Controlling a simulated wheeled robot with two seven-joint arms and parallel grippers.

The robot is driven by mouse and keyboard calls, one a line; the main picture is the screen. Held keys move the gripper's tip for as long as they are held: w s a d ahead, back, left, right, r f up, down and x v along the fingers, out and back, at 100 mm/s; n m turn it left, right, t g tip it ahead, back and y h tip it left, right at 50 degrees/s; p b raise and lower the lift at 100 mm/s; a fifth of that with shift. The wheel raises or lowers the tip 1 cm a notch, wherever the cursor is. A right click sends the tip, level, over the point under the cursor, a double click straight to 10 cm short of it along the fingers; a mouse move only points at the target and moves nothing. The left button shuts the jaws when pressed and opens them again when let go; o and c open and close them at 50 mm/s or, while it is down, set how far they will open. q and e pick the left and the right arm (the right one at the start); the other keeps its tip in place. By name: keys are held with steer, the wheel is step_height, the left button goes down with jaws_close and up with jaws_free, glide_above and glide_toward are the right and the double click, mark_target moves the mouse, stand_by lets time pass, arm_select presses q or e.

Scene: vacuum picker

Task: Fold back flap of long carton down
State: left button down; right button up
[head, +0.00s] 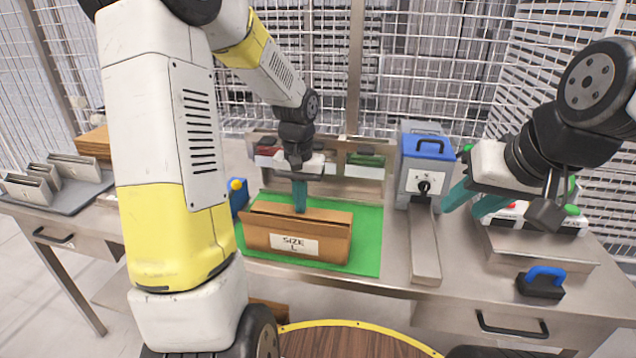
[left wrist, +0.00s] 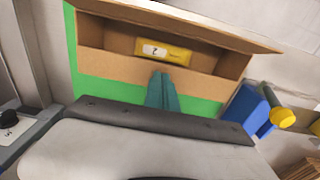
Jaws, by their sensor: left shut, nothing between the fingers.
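The long carton (head: 262,240), brown with a "SIZE L" label on its front, sits on a green mat (head: 368,240). In the left wrist view the carton (left wrist: 92,32) is open on top, with a yellow item (left wrist: 180,54) inside. Its front flap (left wrist: 190,20) sticks outward. A brown strip along the back edge (left wrist: 120,68) shows there; I cannot tell how far the back flap is folded. My left gripper (head: 300,209) is shut and empty, pointing down at the carton's back edge; its fingertips (left wrist: 160,76) overlap that strip, contact unclear. My right gripper (head: 466,208) is open and empty, off to the right.
A blue-topped grey machine (head: 424,165) stands right of the mat, with a metal bar (head: 424,245) before it. A blue block with a yellow knob (head: 238,190) is left of the carton. A rack (head: 360,180) stands behind. A blue-handled block (head: 542,283) lies at front right.

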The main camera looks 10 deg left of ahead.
arm_select(q)
steer(key=shift+s+a+f+g, duration=0.2)
steer(key=shift+s+f+g, duration=0.1)
steer(key=shift+s+f, duration=0.35)
steer(key=r, duration=0.7)
steer(key=shift+w+d, duration=0.1)
steer(key=shift+w, duration=0.1)
steer(key=shift+r, duration=0.65)
steer(key=s+d+r+t+h, duration=0.1)
steer(key=s+r+t, duration=0.2)
steer(key=s, duration=0.5)
steer(key=s+d+r+t+h, duration=0.1)
steer(key=s+r+t, duration=0.2)
steer(key=s+r, duration=0.3)
steer(key=s, duration=0.3)
steer(key=shift+s+d+r, duration=0.2)
steer(key=shift+d+r, duration=0.05)
steer(key=shift+d, duration=0.05)
